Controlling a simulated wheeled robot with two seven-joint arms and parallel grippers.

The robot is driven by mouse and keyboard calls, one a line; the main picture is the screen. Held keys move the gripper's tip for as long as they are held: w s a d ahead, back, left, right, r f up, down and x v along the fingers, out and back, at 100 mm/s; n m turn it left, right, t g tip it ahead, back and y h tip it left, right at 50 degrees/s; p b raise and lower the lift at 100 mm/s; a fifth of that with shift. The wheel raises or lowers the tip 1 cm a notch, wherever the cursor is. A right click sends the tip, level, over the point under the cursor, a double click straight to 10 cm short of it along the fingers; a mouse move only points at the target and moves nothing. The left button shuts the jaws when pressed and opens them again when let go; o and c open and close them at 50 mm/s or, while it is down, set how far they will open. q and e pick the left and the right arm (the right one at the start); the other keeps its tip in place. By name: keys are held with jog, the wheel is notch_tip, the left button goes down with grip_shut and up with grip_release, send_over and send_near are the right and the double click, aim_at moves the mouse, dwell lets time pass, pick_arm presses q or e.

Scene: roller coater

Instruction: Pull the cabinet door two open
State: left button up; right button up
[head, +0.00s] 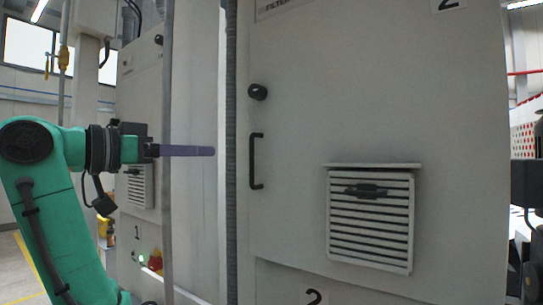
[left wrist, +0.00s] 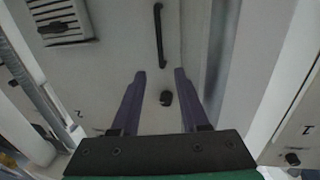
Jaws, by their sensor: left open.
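Cabinet door two (head: 300,110) is a pale grey door marked 2, and it looks shut. A black vertical bar handle (head: 256,161) and a round black knob (head: 258,92) are near its left edge. My left gripper (head: 213,151) reaches in from the left, its purple finger level with the handle and seen short of it. In the left wrist view, my left gripper (left wrist: 160,73) has its two fingers apart with nothing between them.
A louvred vent (head: 369,220) sticks out from the lower part of the door. Vertical grey conduits (head: 231,150) run left of the door. Cabinet one (head: 138,225) stands further left. Dark parts at the right picture edge are too cut off to identify.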

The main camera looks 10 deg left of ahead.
aim_at(251, 151)
pick_arm(q)
jog(key=p+x, duration=0.2)
jog(key=x, duration=0.1)
jog(key=p+x, duration=0.2)
jog(key=x, duration=0.1)
jog(key=r+p+x, duration=0.1)
jog(key=p+x, duration=0.1)
jog(key=x, duration=0.1)
jog(key=shift+w+d+r, duration=0.1)
jog(key=shift+w+d, duration=0.1)
jog(key=shift+w, duration=0.05)
jog(key=x, duration=0.1)
jog(key=p+x, duration=0.1)
jog(key=x, duration=0.1)
jog(key=f+p+x, duration=0.1)
jog(key=x, duration=0.1)
jog(key=shift+s+a+r, duration=0.1)
jog(key=shift+s+a, duration=0.3)
jog(key=shift+s, duration=0.05)
jog(key=shift+c, duration=0.3)
jog(key=shift+w+d, duration=0.1)
jog(key=shift+w, duration=0.05)
grip_shut()
